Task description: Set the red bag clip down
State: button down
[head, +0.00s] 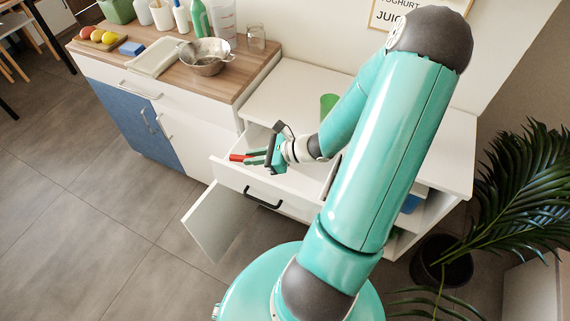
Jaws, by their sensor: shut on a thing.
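The red bag clip (237,157) is small and shows at the tips of my gripper (250,156), near the middle of the head view. My gripper is shut on the clip, with its fingers pointing left. The clip is over the left part of an open white drawer (233,177). I cannot tell whether the clip touches the drawer or hangs above it. My arm hides the right part of the drawer.
A white cabinet top (290,95) lies behind the drawer, with a green cup (328,105) on it. A cabinet door (215,220) stands open below. A wooden counter (150,72) holding a metal colander (203,60) is at left. A potted plant (510,195) stands at right.

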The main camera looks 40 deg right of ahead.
jog(key=s+d+r+m+t+h, duration=0.1)
jog(key=s+d+m+h, duration=0.15)
jog(key=s, duration=0.45)
jog(key=s+d+r+m+t+h, duration=0.1)
jog(key=s+d, duration=0.3)
jog(key=s, duration=0.3)
send_over(282, 176)
jog(key=shift+f, duration=6.75)
jog(key=shift+f, duration=0.55)
jog(key=c, duration=1.4)
grip_release()
